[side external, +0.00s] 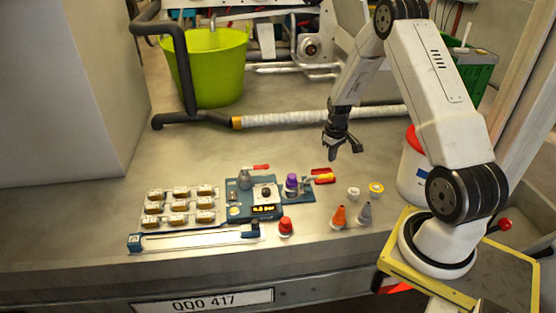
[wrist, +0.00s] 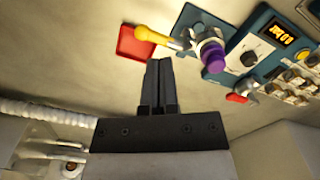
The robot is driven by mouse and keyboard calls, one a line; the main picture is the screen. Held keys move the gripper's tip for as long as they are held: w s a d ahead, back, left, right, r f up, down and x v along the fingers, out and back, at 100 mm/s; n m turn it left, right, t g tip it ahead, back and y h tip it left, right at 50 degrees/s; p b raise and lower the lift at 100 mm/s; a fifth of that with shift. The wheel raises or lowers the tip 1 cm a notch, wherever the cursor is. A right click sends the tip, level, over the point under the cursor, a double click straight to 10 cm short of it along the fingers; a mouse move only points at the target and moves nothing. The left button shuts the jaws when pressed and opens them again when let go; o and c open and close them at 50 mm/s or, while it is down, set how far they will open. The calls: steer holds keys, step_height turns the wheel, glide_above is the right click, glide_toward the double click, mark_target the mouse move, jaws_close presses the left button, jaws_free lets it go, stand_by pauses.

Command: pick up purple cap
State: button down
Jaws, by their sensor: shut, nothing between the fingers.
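The purple cap (side external: 291,179) sits upright on the blue device (side external: 241,211) on the bench. It also shows in the wrist view (wrist: 212,55), to the right of my fingertips. My gripper (side external: 342,152) hangs in the air above the bench, up and to the right of the cap in the side view, clear of it. In the wrist view the fingers (wrist: 159,66) lie close together, with nothing between them.
A yellow-handled tool (wrist: 150,35) and a red tray (side external: 322,176) lie beside the cap. A red cap (side external: 286,227), an orange cone (side external: 338,217) and a grey cone (side external: 364,213) stand in front. A white hose (side external: 320,116) runs behind; bench between is bare.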

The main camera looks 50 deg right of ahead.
steer(key=shift+c, duration=0.7)
jaws_free()
